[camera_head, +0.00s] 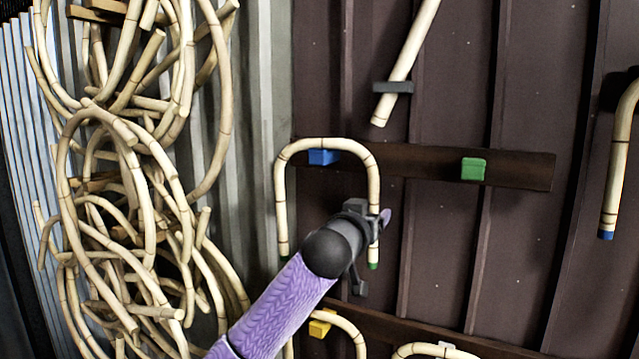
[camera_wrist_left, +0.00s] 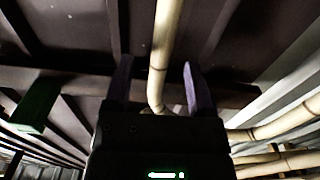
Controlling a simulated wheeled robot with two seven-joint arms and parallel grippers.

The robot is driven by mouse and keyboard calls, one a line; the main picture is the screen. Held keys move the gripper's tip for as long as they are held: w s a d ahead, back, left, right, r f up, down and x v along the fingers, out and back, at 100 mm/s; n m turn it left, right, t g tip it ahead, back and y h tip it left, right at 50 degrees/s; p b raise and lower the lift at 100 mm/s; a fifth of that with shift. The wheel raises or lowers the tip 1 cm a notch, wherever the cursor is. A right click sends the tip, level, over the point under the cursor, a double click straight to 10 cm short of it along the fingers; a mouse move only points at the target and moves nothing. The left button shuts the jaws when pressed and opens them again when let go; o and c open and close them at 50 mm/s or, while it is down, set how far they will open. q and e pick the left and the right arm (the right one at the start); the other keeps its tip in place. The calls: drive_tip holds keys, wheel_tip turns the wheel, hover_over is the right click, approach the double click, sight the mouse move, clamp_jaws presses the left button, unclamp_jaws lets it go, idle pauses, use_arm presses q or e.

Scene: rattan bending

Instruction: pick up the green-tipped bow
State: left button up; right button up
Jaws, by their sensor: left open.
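The green-tipped bow (camera_head: 282,195) is a pale, upside-down U of rattan with dark bands and green ends. It hangs over a blue peg (camera_head: 323,157) on a dark wooden rail in the head view. My left gripper (camera_head: 378,216) is at the bow's right leg, above its green tip, and partly covers that leg. In the left wrist view the bow's leg (camera_wrist_left: 163,45) runs between the two purple fingers of my open left gripper (camera_wrist_left: 158,82). Contact with the fingers cannot be told. My right gripper is not in view.
A green peg (camera_head: 473,169) sits bare on the rail (camera_head: 525,170) to the right. A yellow peg (camera_head: 320,326) with another bow is below. A blue-tipped piece (camera_head: 618,165) hangs at the far right. Many tangled rattan pieces (camera_head: 130,200) fill the left side.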

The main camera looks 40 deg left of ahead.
use_arm(q)
drive_tip(key=w, duration=0.2)
drive_tip(key=shift+w+f, duration=0.35)
drive_tip(key=shift+s, duration=0.1)
drive_tip(key=shift+c, duration=0.6)
drive_tip(key=shift+s+a+r, duration=0.1)
drive_tip(key=shift+s+a, duration=0.1)
drive_tip(key=shift+s, duration=0.05)
drive_tip(key=c, duration=0.5)
drive_tip(key=shift+w+d, duration=0.1)
drive_tip(key=shift+w, duration=0.1)
clamp_jaws()
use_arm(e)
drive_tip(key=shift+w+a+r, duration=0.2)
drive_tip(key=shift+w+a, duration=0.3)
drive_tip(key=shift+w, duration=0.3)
